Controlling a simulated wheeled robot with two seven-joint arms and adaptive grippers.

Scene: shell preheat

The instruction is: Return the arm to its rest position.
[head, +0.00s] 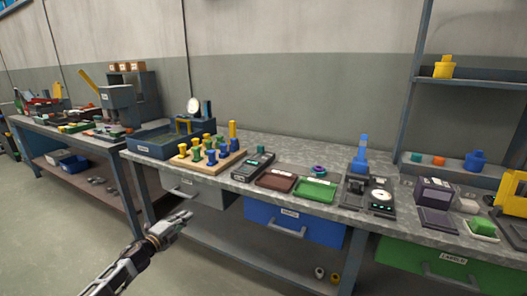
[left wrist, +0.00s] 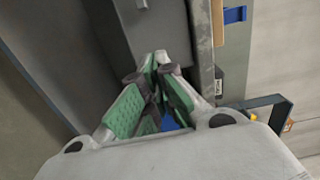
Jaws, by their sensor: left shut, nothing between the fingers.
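My left gripper (head: 184,219) comes in from the lower left in the head view. It is in the air in front of the grey drawer and below the tabletop's front edge in the picture. Its fingers are shut with nothing between them. In the left wrist view the green-padded fingers (left wrist: 156,66) come together at their tips, with grey bench parts beyond. My right gripper is in neither view.
The workbench (head: 242,186) carries a wooden peg board (head: 228,162), a brown tray (head: 268,184), a green tray (head: 307,197) and small devices. A grey drawer (head: 189,189) and a blue drawer (head: 293,225) sit below. The floor at left is clear.

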